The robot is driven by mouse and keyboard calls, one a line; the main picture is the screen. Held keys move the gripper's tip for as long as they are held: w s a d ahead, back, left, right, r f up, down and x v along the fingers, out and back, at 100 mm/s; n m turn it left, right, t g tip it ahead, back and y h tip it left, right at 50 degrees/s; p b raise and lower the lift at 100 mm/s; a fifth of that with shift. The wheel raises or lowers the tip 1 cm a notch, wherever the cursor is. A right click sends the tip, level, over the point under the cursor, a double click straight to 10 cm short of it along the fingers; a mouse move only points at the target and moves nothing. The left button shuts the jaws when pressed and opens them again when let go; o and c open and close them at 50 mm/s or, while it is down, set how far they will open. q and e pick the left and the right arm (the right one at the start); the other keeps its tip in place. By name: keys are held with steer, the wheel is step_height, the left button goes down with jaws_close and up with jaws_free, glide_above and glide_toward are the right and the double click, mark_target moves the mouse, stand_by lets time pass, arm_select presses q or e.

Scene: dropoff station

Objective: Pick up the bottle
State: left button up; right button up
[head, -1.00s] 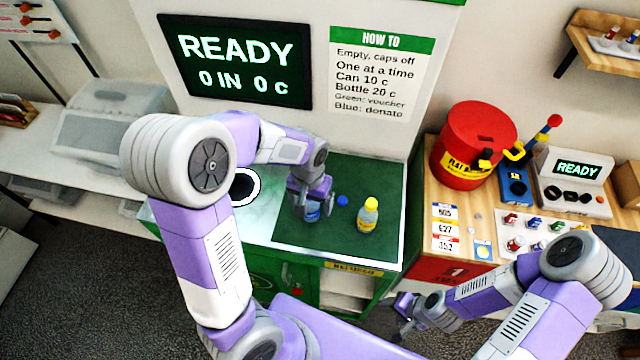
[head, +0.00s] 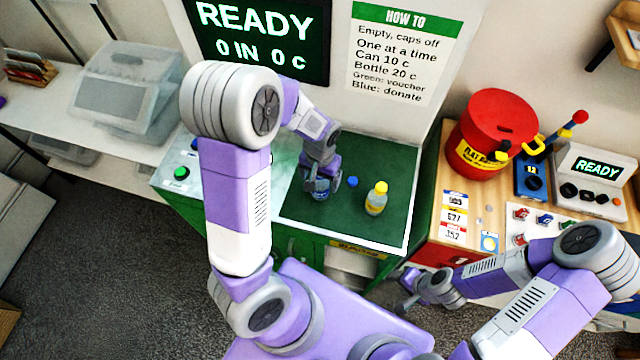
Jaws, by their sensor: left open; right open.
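A blue bottle (head: 319,194) stands on the dark green mat (head: 297,207) of the machine's counter. My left gripper (head: 323,180) is open and over the blue bottle, with its fingers around or beside the bottle's upper part; I cannot tell if they touch it. A small blue cap (head: 352,182) lies between the two bottles. My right gripper (head: 408,294) is open and empty, low in front of the wooden table.
The machine's screen (head: 262,38) reads READY, 0 IN, 0 c. A green button (head: 181,173) is on the counter's left. A red canister (head: 492,134) and a console (head: 588,180) stand on the wooden table at right. A clear-lidded bin (head: 132,95) is at left.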

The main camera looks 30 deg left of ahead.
arm_select(q)
steer(key=c, duration=1.1)
steer(key=shift+w, duration=0.1)
